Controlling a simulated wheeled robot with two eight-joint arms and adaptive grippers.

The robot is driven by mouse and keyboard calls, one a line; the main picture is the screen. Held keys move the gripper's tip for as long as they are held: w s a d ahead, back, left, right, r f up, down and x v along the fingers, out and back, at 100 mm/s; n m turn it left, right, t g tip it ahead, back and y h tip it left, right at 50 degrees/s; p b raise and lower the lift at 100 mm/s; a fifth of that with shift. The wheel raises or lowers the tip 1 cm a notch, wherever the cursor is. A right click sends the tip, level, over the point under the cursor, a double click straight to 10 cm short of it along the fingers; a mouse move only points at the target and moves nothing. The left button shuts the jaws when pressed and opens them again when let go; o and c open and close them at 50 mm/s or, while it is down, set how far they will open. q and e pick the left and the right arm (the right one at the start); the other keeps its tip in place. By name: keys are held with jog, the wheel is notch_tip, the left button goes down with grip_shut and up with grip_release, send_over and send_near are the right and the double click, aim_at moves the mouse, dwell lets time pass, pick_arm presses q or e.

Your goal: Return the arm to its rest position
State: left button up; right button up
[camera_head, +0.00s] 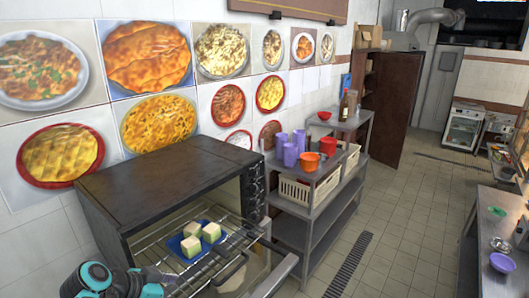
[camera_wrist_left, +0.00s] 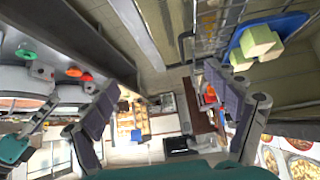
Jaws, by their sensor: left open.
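My left arm (camera_head: 100,280) comes in at the bottom left of the head view, in front of the oven (camera_head: 165,185). In the left wrist view my left gripper (camera_wrist_left: 162,82) has its two fingers spread wide with nothing between them. A blue tray (camera_head: 175,247) holding several pale cubes (camera_head: 211,232) sits on the wire rack (camera_head: 160,262) at the oven's open front. The tray (camera_wrist_left: 235,52) also shows at the upper right of the left wrist view, apart from the fingers.
A grey shelf (camera_head: 290,228) with purple cups (camera_head: 290,155), a red-orange container (camera_head: 328,146) and cream baskets stands right of the oven. A metal table (camera_head: 485,235) with a purple bowl (camera_head: 502,263) is at the far right. The tiled floor between them is clear.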

pick_arm(q)
jog(key=s+d+f+n+y, duration=0.3)
jog(key=s+f+n+y, duration=0.3)
jog(key=s+n, duration=0.25)
notch_tip(320, 180, down, 29)
jog(key=b, duration=2.9)
jog(key=shift+s+a+f+t+b, duration=0.2)
jog(key=shift+s+a+t+b, duration=0.1)
jog(key=shift+t+b, duration=0.1)
pick_arm(e)
notch_tip(320, 180, down, 30)
jog(key=shift+w, duration=0.4)
